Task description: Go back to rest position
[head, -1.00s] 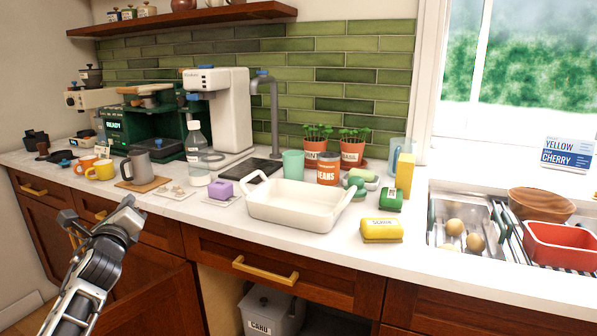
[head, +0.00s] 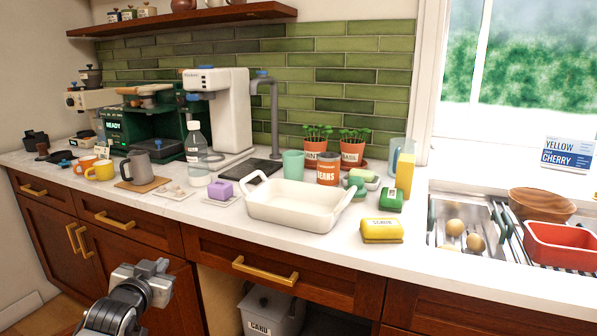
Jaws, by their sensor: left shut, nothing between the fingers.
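My left gripper (head: 160,272) is low at the left, in front of the wooden cabinet doors and below the counter edge. Its fingers are shut with nothing between them, and it touches no object. My right gripper is not in view.
The white counter (head: 310,250) carries a white baking dish (head: 292,212), a yellow sponge pack (head: 382,231), a grey pitcher (head: 140,167) and cups. A drawer with a brass handle (head: 265,270) sits above an open bay with a grey bin (head: 270,312). The sink (head: 465,215) is at right.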

